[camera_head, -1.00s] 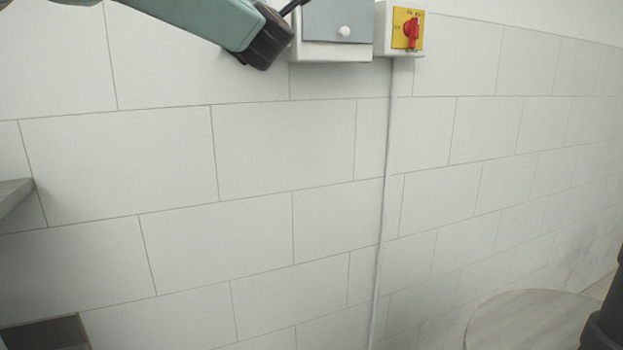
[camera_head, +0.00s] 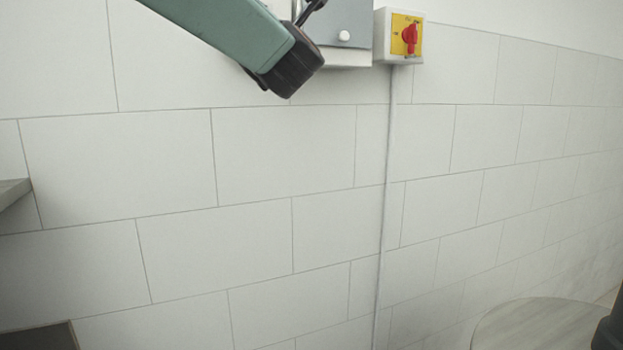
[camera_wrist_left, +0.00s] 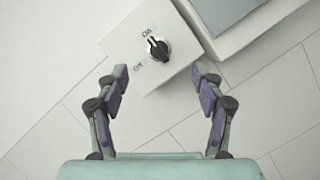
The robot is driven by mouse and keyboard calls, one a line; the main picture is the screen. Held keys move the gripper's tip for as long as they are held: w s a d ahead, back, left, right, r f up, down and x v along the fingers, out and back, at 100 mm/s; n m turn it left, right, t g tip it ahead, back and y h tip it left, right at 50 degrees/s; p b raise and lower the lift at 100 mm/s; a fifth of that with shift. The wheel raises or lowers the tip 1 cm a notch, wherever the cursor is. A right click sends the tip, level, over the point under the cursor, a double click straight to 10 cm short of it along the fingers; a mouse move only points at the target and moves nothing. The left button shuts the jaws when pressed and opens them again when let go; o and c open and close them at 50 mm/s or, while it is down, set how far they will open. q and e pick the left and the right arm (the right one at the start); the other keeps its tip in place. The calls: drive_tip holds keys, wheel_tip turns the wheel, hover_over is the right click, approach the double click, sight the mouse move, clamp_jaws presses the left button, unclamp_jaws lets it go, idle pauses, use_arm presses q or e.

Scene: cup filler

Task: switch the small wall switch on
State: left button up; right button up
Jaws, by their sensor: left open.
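The small wall switch (camera_wrist_left: 158,48) is a black rotary knob on a white box (camera_wrist_left: 124,42), seen in the left wrist view. The labels "On" and "Off" stand on the box to the knob's left. I cannot tell for sure which label the knob's pale mark points to. My left gripper (camera_wrist_left: 162,72) is open and empty. Its two fingers are on either side of the lower part of the box, and the knob is just ahead of the gap, apparently not touched. In the head view my left gripper (camera_head: 308,12) is at the top, where the black knob is not visible. My right gripper is not in view.
A grey panel box (camera_head: 352,18) with a white button is right of my left gripper. A yellow plate with a red rotary knob (camera_head: 409,38) is further right. A cable runs down the tiled wall. A round table top (camera_head: 540,325) is at lower right.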

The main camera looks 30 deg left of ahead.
use_arm(q)
drive_tip(key=w+d+f+m+h+b, duration=0.1)
drive_tip(key=d+f+m+h, duration=0.1)
drive_tip(key=f+m, duration=0.5)
drive_tip(key=w+d+f+m+h+b, duration=0.1)
drive_tip(key=d+f+m+h, duration=0.1)
drive_tip(key=f+m, duration=0.5)
drive_tip(key=w+d+f+m+h+b, duration=0.1)
drive_tip(key=f+m+h, duration=0.3)
drive_tip(key=f, duration=0.9)
drive_tip(key=d+m+b, duration=0.1)
drive_tip(key=m, duration=0.1)
drive_tip(key=shift+w+m+g, duration=0.3)
drive_tip(key=shift+m, duration=0.1)
drive_tip(key=shift+d+r, duration=0.1)
drive_tip(key=shift+r, duration=0.05)
